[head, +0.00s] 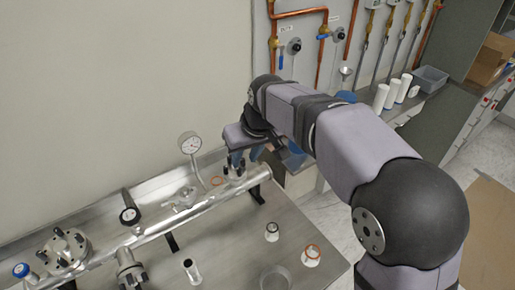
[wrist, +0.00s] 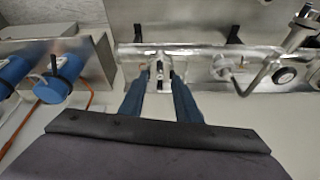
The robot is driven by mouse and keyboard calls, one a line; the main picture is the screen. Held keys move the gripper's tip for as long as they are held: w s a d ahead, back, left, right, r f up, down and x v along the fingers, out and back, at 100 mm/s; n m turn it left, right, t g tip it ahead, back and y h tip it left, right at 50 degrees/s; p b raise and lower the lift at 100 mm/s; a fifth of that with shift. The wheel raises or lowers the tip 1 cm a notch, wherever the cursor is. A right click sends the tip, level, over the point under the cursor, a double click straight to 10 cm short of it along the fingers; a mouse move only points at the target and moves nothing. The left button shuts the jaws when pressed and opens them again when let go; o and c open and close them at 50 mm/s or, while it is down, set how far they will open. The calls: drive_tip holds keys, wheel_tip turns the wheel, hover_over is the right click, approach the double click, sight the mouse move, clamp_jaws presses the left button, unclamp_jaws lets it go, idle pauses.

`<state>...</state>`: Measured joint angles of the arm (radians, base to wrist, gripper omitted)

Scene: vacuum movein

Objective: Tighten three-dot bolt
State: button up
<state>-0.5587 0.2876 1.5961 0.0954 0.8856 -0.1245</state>
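My gripper (head: 245,160) is at the right end of a metal pipe (head: 150,232), pointing down over a small flange (head: 235,174) with dark bolts. In the wrist view, the two blue fingers of my gripper (wrist: 158,75) stand apart, with the metal flange (wrist: 158,84) showing between and beyond them. I see no bolt clearly gripped; whether the fingertips touch one is hidden. No dot marks can be read, so I cannot tell which bolt is the three-dot one.
A round pressure gauge (head: 190,143) stands on a bent tube left of my gripper. A larger bolted flange (head: 64,250) is at the left. Small cylinders (head: 272,232) stand on the bench. Blue round objects (wrist: 60,78) are left in the wrist view.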

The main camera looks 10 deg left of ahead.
drive_tip(key=d+r+m, duration=0.1)
drive_tip(key=m, duration=0.1)
drive_tip(key=w+d+r+m+h+b, duration=0.1)
drive_tip(key=m, duration=0.1)
drive_tip(key=d+m+t+h, duration=0.1)
drive_tip(key=m, duration=0.1)
drive_tip(key=shift+w+r+b, duration=0.25)
drive_tip(key=shift+r+b, duration=0.15)
